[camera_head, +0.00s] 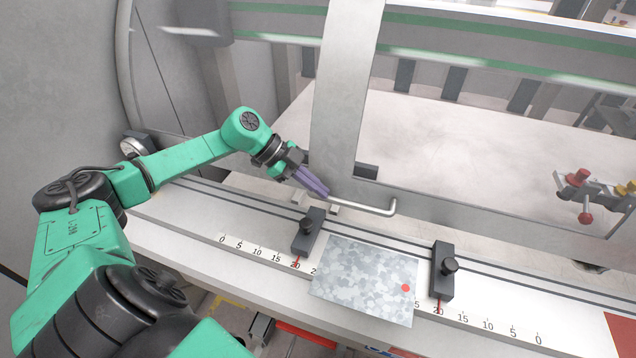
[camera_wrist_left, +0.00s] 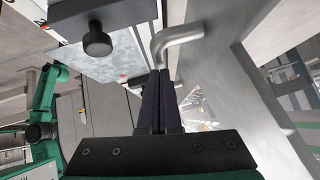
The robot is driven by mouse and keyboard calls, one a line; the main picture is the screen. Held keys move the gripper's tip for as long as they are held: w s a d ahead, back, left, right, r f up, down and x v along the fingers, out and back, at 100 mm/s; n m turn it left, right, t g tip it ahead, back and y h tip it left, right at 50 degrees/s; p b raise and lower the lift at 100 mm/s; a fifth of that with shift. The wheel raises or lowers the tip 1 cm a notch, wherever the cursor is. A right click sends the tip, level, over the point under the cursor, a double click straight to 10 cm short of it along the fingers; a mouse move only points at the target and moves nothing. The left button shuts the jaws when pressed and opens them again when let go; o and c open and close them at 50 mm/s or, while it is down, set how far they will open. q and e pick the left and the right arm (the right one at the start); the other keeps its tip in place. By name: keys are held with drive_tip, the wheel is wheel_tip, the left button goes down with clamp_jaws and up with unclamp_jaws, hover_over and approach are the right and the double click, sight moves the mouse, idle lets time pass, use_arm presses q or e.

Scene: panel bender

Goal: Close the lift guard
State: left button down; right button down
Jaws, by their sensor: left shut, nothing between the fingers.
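The lift guard is a clear pane in a grey metal frame (camera_head: 343,100) behind the front table. A bent silver handle (camera_head: 368,207) sticks out low on it. I cannot tell how far the guard's lower edge is above the table. My left gripper (camera_head: 322,190) is shut and empty, its purple fingers pointing down to the right at the handle's left end. In the left wrist view, the shut fingers (camera_wrist_left: 160,90) point at the handle (camera_wrist_left: 178,36), which bends just beyond their tips. I cannot tell whether they touch it. My right gripper is not seen.
A scaled front table holds a mottled metal sheet (camera_head: 365,280) between two black stops (camera_head: 308,232) (camera_head: 442,270) with knobs. A lever post with red and yellow knobs (camera_head: 585,195) stands at the right. A round gauge (camera_head: 133,147) is at the left.

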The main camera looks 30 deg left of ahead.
use_arm(q)
drive_tip(key=f, duration=0.1)
drive_tip(key=f+b, duration=0.1)
drive_tip(key=f, duration=0.1)
drive_tip(key=f+b, duration=0.1)
drive_tip(key=shift+s+d+f, duration=0.1)
drive_tip(key=shift+s+f, duration=0.1)
drive_tip(key=shift+s, duration=0.05)
drive_tip(key=shift+f, duration=0.3)
drive_tip(key=shift+r, duration=0.1)
